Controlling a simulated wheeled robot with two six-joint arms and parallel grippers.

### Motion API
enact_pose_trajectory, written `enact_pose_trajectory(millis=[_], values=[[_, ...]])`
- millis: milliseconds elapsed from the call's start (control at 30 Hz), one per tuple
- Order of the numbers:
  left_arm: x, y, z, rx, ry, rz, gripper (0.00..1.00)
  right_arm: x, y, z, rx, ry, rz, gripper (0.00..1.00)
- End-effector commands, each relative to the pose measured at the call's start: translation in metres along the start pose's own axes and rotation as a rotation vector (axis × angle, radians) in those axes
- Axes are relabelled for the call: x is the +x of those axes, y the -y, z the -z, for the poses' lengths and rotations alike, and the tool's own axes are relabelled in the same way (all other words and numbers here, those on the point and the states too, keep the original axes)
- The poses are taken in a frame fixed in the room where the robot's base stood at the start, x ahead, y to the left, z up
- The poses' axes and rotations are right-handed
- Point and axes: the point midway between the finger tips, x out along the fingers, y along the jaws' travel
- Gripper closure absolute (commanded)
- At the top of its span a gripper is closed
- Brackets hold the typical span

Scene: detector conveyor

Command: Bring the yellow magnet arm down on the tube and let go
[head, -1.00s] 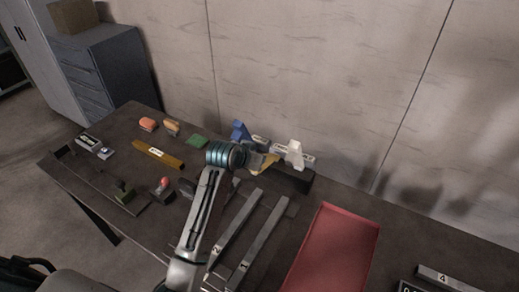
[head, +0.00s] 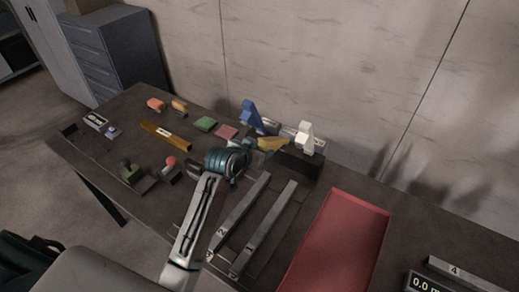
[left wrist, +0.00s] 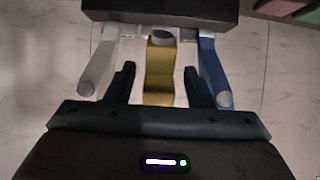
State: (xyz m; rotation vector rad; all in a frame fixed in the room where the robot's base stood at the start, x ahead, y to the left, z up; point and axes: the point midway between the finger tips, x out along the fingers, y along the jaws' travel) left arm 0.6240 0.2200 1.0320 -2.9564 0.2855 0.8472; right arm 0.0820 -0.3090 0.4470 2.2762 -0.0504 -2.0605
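The yellow magnet arm (head: 270,144) lies low between a raised blue arm (head: 252,117) and a raised white arm (head: 305,137), by a dark block (head: 298,167) near the wall. In the left wrist view the yellow arm (left wrist: 160,82) runs between the fingers of my left gripper (left wrist: 159,72), with a gap on both sides. A round grey tip shows at its end. My left gripper is open and not touching the arm. I cannot clearly make out the tube. My right gripper is out of view.
Two grey rails (head: 263,228) marked 1 and 2 run forward from the dark block. A red tray (head: 338,245) lies to their right. A yellow bar (head: 165,136), a green block (head: 205,124) and a stamp-like piece (head: 131,173) lie to the left.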

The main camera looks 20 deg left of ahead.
Motion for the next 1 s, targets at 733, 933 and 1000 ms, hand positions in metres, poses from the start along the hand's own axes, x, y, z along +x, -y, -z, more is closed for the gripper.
enact_pose_trajectory(millis=[733, 933, 1000], values=[[-0.063, 0.001, -0.002, 0.004, -0.003, 0.002, 0.47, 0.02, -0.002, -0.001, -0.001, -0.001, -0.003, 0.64], [-0.095, 0.001, -0.001, 0.002, -0.001, 0.002, 0.47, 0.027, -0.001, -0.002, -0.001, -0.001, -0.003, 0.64], [-0.102, 0.001, -0.001, 0.002, -0.001, 0.001, 0.47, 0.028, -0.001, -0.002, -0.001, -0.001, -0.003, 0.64]])
